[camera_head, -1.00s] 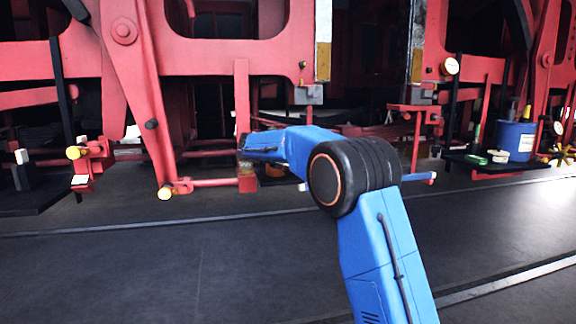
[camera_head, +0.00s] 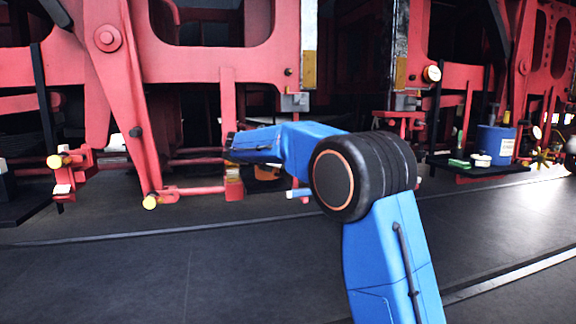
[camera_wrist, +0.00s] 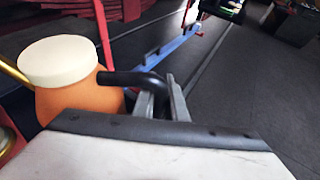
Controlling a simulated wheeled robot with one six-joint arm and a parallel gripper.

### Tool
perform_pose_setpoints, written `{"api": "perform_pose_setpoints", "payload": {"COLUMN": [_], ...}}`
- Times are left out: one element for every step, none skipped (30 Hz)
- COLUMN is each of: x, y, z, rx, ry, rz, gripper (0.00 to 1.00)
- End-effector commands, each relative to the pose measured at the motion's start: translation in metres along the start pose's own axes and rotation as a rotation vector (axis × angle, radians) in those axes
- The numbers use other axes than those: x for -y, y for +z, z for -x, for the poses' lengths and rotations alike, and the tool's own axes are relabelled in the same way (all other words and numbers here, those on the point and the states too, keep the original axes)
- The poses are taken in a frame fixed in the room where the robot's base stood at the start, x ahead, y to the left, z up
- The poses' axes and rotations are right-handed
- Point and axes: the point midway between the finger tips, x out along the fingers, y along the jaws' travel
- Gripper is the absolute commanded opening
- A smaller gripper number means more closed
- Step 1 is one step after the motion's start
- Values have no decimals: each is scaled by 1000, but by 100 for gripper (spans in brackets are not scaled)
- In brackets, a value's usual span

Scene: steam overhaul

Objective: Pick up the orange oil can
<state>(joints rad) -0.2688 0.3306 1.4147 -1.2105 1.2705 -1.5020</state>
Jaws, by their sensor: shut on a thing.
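In the wrist view the orange oil can (camera_wrist: 75,105) has a cream lid (camera_wrist: 58,61) and a black handle (camera_wrist: 130,79). It stands at the left, and its lower part is hidden behind the gripper body. My gripper (camera_wrist: 162,90) is shut on the black handle, with both grey fingers at its right end. In the head view an orange patch (camera_head: 265,173) shows behind my blue arm, probably the can. The fingers are hidden there. I cannot tell whether the can touches a surface below.
Red locomotive frames and rods (camera_head: 190,190) stand close around the arm. A dark shelf (camera_head: 475,171) at the right holds a blue container (camera_head: 495,144) and small items. Brass piping (camera_wrist: 12,70) is left of the can. The dark floor in front is open.

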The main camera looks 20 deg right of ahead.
Motion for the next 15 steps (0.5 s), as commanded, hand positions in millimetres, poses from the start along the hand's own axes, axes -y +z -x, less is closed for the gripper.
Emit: {"api": "perform_pose_setpoints", "payload": {"x": [10, 16, 24, 30, 36, 43, 49, 54, 60, 66, 70, 76, 80, 84, 88], "y": [0, -1, -3, -5, -6, -8, -9, -10, -12, -13, -14, -15, -16, -17, -18], "z": [6, 9, 14, 16, 20, 24, 27, 30, 33, 36, 38, 41, 43, 45, 47], "rx": [1, 1, 1, 1, 1, 1, 1, 2, 1, 1, 1, 1, 1, 1, 1], "ry": [1, 1, 1, 1, 2, 2, 2, 2, 2, 2, 2, 2, 2, 2, 1], "rz": [-1, -1, 0, -1, -1, 0, 0, 0, 0, -1, -1, -1, 0, -1, 0], "gripper": [0, 0, 0, 0, 0, 0, 0, 0, 0, 0, 0, 0, 0, 0, 0]}}
